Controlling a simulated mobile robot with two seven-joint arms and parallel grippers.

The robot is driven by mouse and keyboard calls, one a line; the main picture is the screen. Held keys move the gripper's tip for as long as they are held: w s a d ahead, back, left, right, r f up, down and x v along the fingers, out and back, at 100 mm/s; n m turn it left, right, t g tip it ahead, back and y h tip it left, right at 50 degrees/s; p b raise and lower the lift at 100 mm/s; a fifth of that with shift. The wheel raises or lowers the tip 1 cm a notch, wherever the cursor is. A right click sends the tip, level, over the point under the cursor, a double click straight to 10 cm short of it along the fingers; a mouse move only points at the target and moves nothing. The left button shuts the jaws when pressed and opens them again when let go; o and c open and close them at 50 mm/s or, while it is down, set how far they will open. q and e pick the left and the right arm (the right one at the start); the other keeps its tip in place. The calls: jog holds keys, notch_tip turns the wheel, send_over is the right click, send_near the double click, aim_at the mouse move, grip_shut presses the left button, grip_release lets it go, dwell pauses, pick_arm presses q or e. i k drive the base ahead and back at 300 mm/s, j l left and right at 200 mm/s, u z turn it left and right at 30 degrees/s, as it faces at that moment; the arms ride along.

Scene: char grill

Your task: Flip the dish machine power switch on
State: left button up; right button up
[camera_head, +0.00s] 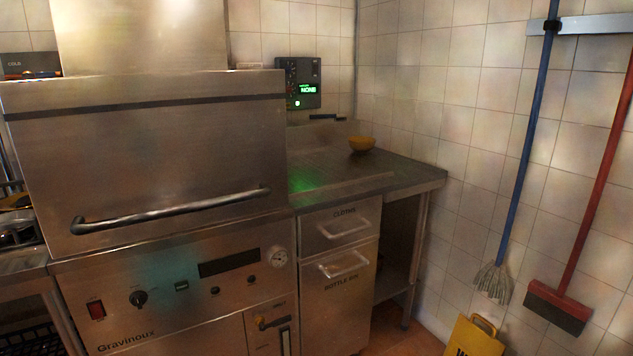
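The dish machine (150,150) is a large stainless steel unit on the left, with a long bar handle (170,210) across its closed hood. Its lower front panel carries a red power switch (96,310) at the far left, above the "Gravinoux" lettering. A black knob (138,298) sits to the right of the switch. I cannot tell from here which way the switch is set. The dark display (229,262) on the panel shows no lit text. Neither of my grippers is in view.
A wall unit (299,84) shows green text. A mop (519,170), a red-handled brush (560,305) and a yellow floor sign (474,338) are at right.

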aim_at(96, 309)
jog(key=u, duration=1.35)
